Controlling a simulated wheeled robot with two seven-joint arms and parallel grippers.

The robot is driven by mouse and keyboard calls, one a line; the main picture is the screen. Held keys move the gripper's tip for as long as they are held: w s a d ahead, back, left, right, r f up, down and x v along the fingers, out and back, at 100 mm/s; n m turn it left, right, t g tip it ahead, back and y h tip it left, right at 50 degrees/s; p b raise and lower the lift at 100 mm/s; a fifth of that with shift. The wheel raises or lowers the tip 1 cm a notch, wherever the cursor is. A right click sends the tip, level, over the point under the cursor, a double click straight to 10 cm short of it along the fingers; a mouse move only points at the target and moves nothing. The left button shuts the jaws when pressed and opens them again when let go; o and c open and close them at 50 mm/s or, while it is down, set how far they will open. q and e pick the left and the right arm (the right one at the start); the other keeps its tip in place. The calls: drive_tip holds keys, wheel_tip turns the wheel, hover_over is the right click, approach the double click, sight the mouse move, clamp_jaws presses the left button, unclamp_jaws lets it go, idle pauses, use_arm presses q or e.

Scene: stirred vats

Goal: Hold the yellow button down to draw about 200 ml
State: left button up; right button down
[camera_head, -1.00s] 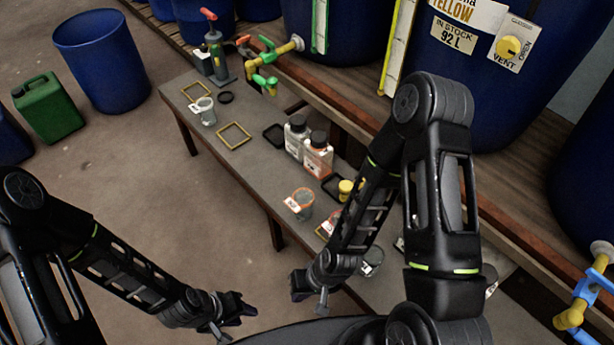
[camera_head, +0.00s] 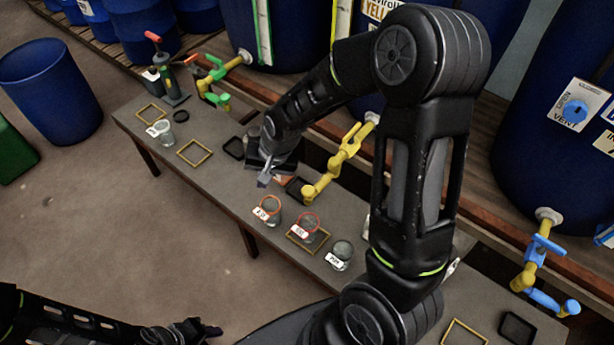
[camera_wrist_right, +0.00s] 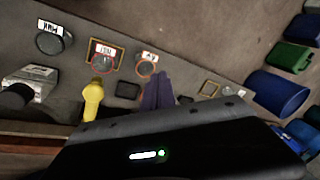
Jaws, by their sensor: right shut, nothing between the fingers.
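The yellow tap (camera_head: 345,152) juts from a blue drum behind the bench; its outlet end hangs near a black square mat (camera_head: 297,187). I cannot make out a separate yellow button on it. The tap also shows in the right wrist view (camera_wrist_right: 93,98). My right gripper (camera_head: 265,178) is over the bench, left of the tap and apart from it. In the right wrist view its dark purple fingers (camera_wrist_right: 158,92) are together and empty. My left gripper (camera_head: 208,330) is low at the bottom of the head view, away from the bench; its jaws are unclear.
Jars with an orange rim (camera_head: 268,208) and a red rim (camera_head: 306,224), and a grey jar (camera_head: 341,254), stand along the front of the bench (camera_head: 222,190). A green tap (camera_head: 215,95) is at left, a blue-handled tap (camera_head: 540,262) at right.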

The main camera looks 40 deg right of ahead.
sight(309, 190)
use_arm(q)
drive_tip(key=shift+r+p, duration=0.4)
drive_tip(key=shift+r, duration=0.3)
use_arm(e)
drive_tip(key=s+d+r+m+g+h, duration=0.1)
drive_tip(key=s+d+r+m+g, duration=0.2)
drive_tip(key=s+d+r+m, duration=0.2)
drive_tip(key=d+r+m, duration=0.2)
drive_tip(key=d+r, duration=0.2)
drive_tip(key=r, duration=0.2)
drive_tip(key=shift+s+d+m+h, duration=0.2)
drive_tip(key=shift+d+m+h, duration=0.1)
drive_tip(key=shift+d+h, duration=0.1)
drive_tip(key=shift+f, duration=0.1)
wheel_tip(309, 190, down, 14)
drive_tip(key=shift+p, duration=0.8)
use_arm(q)
drive_tip(key=shift+s+r, duration=0.15)
drive_tip(key=shift+r, duration=0.6)
drive_tip(key=shift+f, duration=0.1)
use_arm(e)
drive_tip(key=shift+f, duration=0.1)
